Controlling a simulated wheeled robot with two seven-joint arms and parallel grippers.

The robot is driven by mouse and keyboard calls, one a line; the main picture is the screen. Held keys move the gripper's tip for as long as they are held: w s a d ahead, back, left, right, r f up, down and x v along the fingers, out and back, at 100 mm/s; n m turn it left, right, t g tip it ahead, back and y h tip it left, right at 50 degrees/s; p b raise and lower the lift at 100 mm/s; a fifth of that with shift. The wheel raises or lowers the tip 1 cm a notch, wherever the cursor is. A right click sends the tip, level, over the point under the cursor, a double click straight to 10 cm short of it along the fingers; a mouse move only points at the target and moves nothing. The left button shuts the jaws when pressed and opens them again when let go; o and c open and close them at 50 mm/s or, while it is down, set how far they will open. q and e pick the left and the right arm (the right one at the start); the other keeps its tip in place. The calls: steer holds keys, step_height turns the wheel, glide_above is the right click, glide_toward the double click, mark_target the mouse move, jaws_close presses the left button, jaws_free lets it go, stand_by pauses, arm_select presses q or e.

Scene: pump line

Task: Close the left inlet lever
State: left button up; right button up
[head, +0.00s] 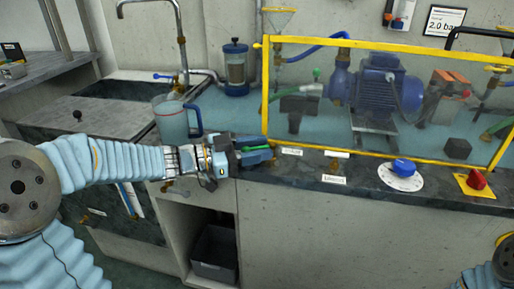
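My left gripper (268,151) reaches in from the left to the front edge of the bench, left of a small white label (291,151). Its fingers point right. A narrow green strip shows between or beside the fingers; I cannot tell whether it is a lever handle or part of the gripper. The finger gap is too small to read. No inlet lever is clearly visible at the gripper; the hand may hide it. A small brass fitting (333,166) sits on the bench front between two labels.
A yellow-framed clear guard (265,90) encloses the blue pump (378,88) behind the bench edge. A blue knob (403,166) and a red knob (476,179) are to the right. A blue-handled jug (172,120) stands behind my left forearm. The sink is at the left.

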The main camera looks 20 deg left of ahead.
arm_select(q)
steer(key=shift+a, duration=0.1)
steer(key=b+v, duration=0.1)
steer(key=v, duration=1.2)
steer(key=shift+s+a, duration=0.25)
steer(key=shift+c, duration=0.3)
